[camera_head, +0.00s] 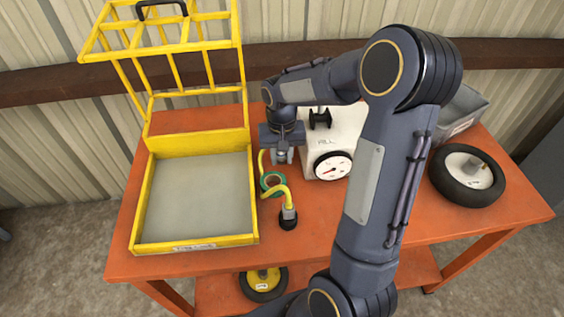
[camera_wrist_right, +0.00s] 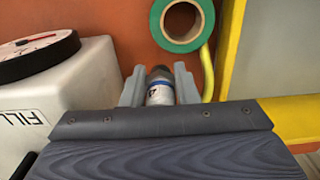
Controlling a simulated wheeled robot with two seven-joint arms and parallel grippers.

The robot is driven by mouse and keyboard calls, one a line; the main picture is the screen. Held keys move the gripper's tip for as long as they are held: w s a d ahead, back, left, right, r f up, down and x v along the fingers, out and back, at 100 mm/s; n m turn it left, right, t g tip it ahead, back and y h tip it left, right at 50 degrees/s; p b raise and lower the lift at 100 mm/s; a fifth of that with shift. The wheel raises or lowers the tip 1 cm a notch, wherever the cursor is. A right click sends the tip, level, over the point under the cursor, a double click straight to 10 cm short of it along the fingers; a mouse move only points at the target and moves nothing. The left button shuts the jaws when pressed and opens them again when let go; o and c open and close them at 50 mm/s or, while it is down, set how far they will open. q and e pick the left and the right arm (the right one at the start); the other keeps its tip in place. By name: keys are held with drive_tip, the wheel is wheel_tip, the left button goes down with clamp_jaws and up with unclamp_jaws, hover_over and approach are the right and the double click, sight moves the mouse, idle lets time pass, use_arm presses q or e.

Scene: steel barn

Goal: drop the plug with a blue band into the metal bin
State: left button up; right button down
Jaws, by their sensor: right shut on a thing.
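The plug with a blue band (camera_wrist_right: 160,92) sits between the fingers of my right gripper (camera_wrist_right: 160,72) in the wrist view. It has a whitish body and a dark end. In the head view my right gripper (camera_head: 283,155) is over the orange table, just left of the white FILL box, and its plug is hard to make out. The grey metal bin (camera_head: 468,101) stands at the table's back right, partly hidden behind my right arm. My left gripper is not in view.
A white box with a dial (camera_head: 348,130) stands right of my gripper. A yellow cable (camera_head: 278,191) with a black connector and a green tape roll (camera_head: 267,181) lie in front. A yellow caged tray (camera_head: 254,222) is left, a wheel (camera_head: 438,181) right.

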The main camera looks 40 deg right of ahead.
sight(282, 163)
drive_tip(key=shift+w+d+f, duration=0.15)
drive_tip(key=shift+f, duration=0.85)
drive_tip(key=shift+w+d+f, duration=0.1)
drive_tip(key=shift+w+f, duration=0.05)
drive_tip(key=shift+f, duration=0.85)
drive_tip(key=shift+f, duration=0.15)
drive_tip(key=c, duration=1.1)
unclamp_jaws()
